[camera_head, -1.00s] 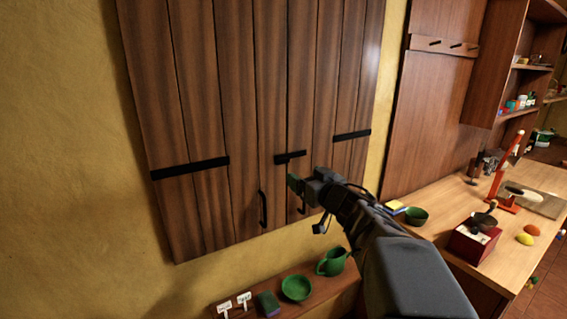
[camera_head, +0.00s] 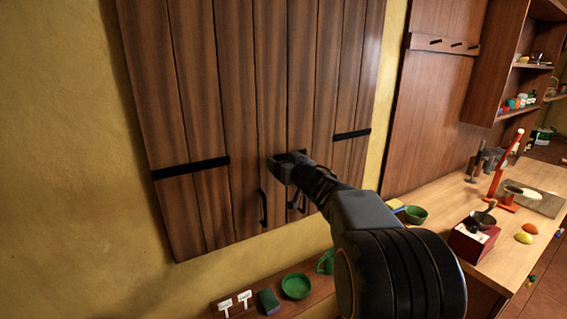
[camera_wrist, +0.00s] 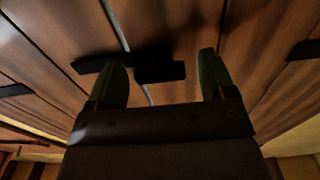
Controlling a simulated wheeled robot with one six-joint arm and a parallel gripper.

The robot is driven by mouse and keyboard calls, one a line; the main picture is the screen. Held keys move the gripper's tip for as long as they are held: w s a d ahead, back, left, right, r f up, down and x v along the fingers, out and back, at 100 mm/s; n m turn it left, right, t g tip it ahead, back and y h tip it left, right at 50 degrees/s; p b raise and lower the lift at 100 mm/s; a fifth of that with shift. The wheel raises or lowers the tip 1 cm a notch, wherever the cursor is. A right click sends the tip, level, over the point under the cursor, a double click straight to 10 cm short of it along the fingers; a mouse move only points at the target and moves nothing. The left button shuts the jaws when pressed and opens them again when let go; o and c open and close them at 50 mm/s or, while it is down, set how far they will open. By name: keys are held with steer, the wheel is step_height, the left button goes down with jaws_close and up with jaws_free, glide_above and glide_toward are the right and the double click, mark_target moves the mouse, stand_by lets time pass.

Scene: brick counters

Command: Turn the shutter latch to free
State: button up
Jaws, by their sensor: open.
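The shutter (camera_head: 225,110) is a wall panel of dark brown vertical boards. Its latch is a short black bar lying roughly level across the middle seam. In the head view my gripper (camera_head: 279,166) is in front of the latch and hides most of it. In the wrist view the latch (camera_wrist: 160,73) lies ahead, between my two green-tipped fingers (camera_wrist: 163,72). The fingers are apart and hold nothing. I cannot tell whether either finger touches the latch.
Black shutter handles (camera_head: 263,208) hang below the latch, one partly behind my arm. Black hinge straps (camera_head: 190,168) cross the boards. Below is a ledge (camera_head: 318,291) with a green bowl (camera_head: 296,286). A wooden counter (camera_head: 455,207) with several objects stands at the right.

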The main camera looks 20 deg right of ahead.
steer(key=shift+c, duration=0.3)
steer(key=c, duration=1.2)
